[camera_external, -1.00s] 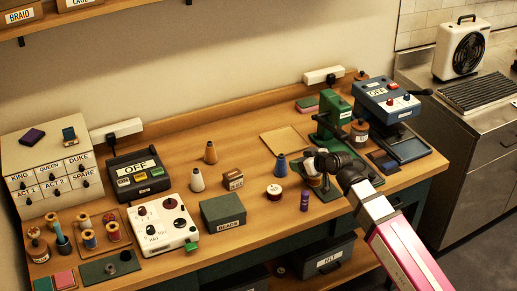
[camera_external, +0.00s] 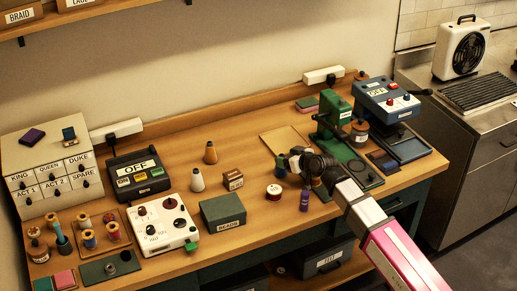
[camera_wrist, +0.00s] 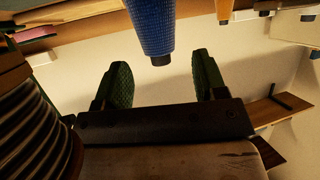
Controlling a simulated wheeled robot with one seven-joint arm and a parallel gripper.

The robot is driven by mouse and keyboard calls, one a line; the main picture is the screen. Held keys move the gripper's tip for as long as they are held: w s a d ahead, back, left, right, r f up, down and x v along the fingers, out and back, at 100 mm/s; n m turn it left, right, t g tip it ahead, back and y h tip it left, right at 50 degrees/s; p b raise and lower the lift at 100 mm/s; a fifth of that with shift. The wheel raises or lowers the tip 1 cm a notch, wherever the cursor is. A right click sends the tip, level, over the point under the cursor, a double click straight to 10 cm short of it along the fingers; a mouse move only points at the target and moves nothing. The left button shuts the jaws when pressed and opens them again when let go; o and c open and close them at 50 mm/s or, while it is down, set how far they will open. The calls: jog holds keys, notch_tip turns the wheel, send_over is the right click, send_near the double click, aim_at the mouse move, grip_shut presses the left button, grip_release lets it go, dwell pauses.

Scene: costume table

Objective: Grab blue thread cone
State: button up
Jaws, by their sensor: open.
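The blue thread cone (camera_external: 281,168) stands on the table, partly hidden behind my gripper in the external view. In the wrist view, which looks upside down, the blue cone (camera_wrist: 151,24) fills the top middle with its narrow dark tip pointing down the picture. My gripper (camera_external: 291,158) is right beside the cone in the external view. In the wrist view my gripper (camera_wrist: 162,76) shows two green fingers spread wide with nothing between them. The cone lies just ahead of the gap, between the fingers' lines; whether anything touches cannot be told.
An orange cone (camera_external: 210,153) and a white cone (camera_external: 197,181) stand to the left. The green machine (camera_external: 334,118) is close on the right.

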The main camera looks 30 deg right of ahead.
aim_at(283, 156)
jog(key=x, duration=0.3)
jog(key=shift+w+a, duration=0.1)
jog(key=shift+w, duration=0.05)
jog(key=c, duration=1)
jog(key=shift+r, duration=0.1)
